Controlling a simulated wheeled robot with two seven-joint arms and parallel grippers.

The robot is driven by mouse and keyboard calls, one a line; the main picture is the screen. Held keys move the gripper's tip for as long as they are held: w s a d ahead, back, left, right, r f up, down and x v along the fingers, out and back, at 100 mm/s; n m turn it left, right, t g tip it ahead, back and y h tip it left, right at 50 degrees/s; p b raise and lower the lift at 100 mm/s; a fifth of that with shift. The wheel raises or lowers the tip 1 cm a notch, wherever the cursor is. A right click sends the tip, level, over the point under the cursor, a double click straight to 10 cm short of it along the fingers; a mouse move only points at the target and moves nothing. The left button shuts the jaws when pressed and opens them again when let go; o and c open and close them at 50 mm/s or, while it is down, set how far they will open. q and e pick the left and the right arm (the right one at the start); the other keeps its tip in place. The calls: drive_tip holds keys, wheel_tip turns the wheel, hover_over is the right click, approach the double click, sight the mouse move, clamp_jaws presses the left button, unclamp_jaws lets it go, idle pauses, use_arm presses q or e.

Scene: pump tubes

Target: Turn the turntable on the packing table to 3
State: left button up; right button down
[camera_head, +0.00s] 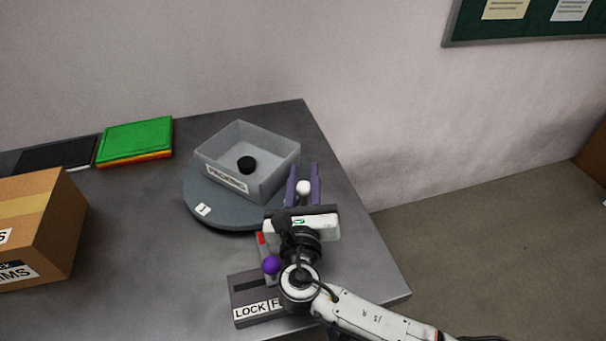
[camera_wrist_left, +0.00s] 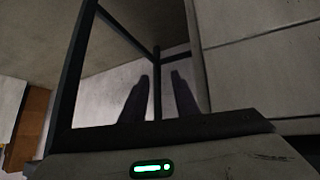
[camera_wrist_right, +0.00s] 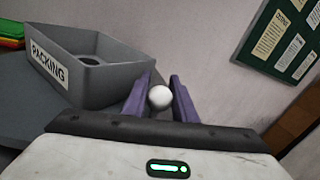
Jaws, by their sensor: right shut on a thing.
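The round grey turntable (camera_head: 222,217) lies on the packing table and carries a grey open box labelled PACKING (camera_head: 280,152). A label reading 1 (camera_head: 203,209) is on the turntable's front left part. My right gripper (camera_head: 304,182) has purple fingers and is shut on a white ball-shaped knob (camera_head: 303,188) at the turntable's right side. The knob also shows between the fingers in the right wrist view (camera_wrist_right: 160,97); what lies below it is hidden. My left gripper (camera_wrist_left: 158,100) shows only in its wrist view, away from the table, with its dark fingers apart and nothing between them.
A grey block labelled LOCK (camera_head: 243,291) with a purple ball knob (camera_head: 271,265) stands in front of the turntable, partly behind my right arm. A cardboard box (camera_head: 45,215) is at left. Green and other coloured flat pieces (camera_head: 136,138) lie at the back left.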

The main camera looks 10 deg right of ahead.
drive_tip(key=shift+s+d+f+h, duration=0.1)
drive_tip(key=shift+d+f+h, duration=0.1)
drive_tip(key=shift+d, duration=0.15)
drive_tip(key=shift+d+f+h, duration=0.1)
drive_tip(key=shift+d+h, duration=0.1)
drive_tip(key=shift+d, duration=0.15)
drive_tip(key=c, duration=1.8)
unclamp_jaws()
drive_tip(key=shift+r, duration=0.1)
drive_tip(key=o, duration=0.3)
drive_tip(key=shift+s+d+r, duration=0.1)
drive_tip(key=shift+s+d, duration=0.1)
drive_tip(key=shift+o, duration=0.2)
drive_tip(key=shift+a+r, duration=0.1)
drive_tip(key=shift+a, duration=0.2)
drive_tip(key=shift+r, duration=0.4)
wheel_tip(320, 180, up, 9)
drive_tip(key=p, duration=0.1)
drive_tip(key=shift+p, duration=0.35)
drive_tip(key=shift+r, duration=0.1)
drive_tip(key=shift+c, duration=0.5)
